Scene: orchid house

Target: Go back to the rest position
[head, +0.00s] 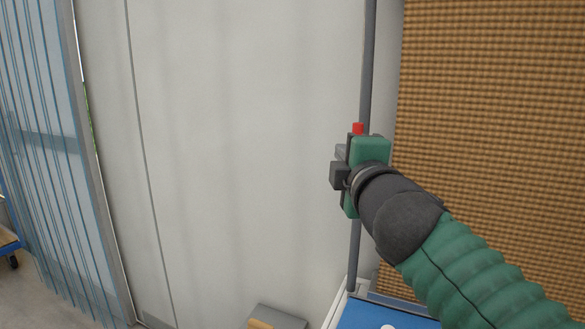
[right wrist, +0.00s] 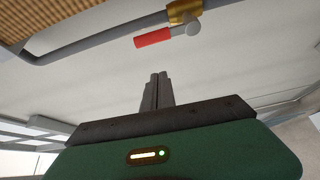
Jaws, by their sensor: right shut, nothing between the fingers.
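My right gripper (head: 340,175) is at the right of the middle in the head view, in front of a grey vertical pipe. In the right wrist view its fingers (right wrist: 157,82) are together and hold nothing. A red valve lever (head: 358,128) shows just above the gripper in the head view. In the right wrist view the red lever (right wrist: 154,38) hangs on a brass valve (right wrist: 184,12) on the pipe, apart from my fingertips. My left gripper is not in view.
A grey pipe (head: 368,60) runs down the white wall (head: 240,120). A tan woven pad (head: 490,110) fills the right side. A blue surface (head: 375,316) and a grey box (head: 278,318) stand low down. A clear strip curtain (head: 50,150) hangs at the left, with a cart (head: 8,240) beyond.

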